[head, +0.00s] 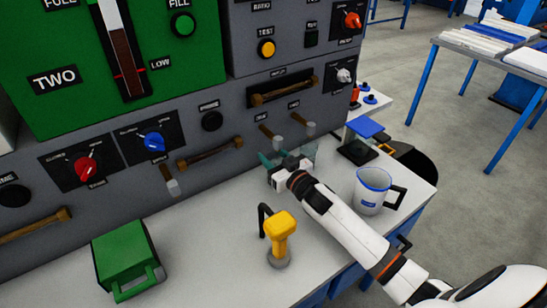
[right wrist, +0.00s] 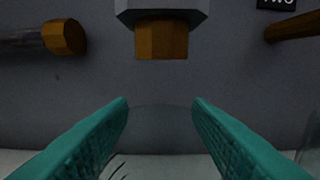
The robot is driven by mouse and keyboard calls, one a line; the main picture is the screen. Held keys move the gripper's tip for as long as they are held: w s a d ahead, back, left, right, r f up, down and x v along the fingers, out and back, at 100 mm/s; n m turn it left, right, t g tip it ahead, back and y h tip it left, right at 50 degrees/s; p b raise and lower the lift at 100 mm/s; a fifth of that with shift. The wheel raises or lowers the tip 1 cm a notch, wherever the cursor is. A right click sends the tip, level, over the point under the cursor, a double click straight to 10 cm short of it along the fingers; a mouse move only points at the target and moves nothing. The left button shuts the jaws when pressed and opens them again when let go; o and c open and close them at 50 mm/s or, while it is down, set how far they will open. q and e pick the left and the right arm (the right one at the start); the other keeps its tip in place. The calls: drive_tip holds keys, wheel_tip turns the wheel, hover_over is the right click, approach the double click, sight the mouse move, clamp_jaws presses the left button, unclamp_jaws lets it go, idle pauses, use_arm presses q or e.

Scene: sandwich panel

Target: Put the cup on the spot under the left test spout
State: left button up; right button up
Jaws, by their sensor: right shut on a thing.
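My right gripper (head: 286,160) reaches in to the panel under the test spouts, with its teal fingers around a clear, see-through cup (right wrist: 160,125). The cup shows only faintly between the fingers in the right wrist view. In that view the grey left test spout (right wrist: 160,12) with its brown tip hangs just ahead of and above the cup, roughly centred. The left spout also shows in the head view (head: 278,141), with the right spout (head: 309,128) beside it. The spot under the spout is hidden, and I cannot tell whether the cup touches the counter. My left gripper is out of view.
A jug with a blue rim (head: 372,190) stands right of my right arm. A yellow-handled tool (head: 281,230) and a green box (head: 127,260) stand on the counter (head: 195,235) to the left. Brown levers and handles stick out from the panel near the spouts.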

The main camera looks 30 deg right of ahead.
drive_tip(key=shift+s, duration=0.1)
drive_tip(key=shift+f, duration=0.15)
drive_tip(key=o, duration=1.2)
drive_tip(key=shift+s, duration=0.15)
drive_tip(key=s, duration=0.4)
drive_tip(key=s+d, duration=0.1)
drive_tip(key=s, duration=0.6)
drive_tip(key=shift+s+d, duration=0.3)
drive_tip(key=shift+d, duration=0.1)
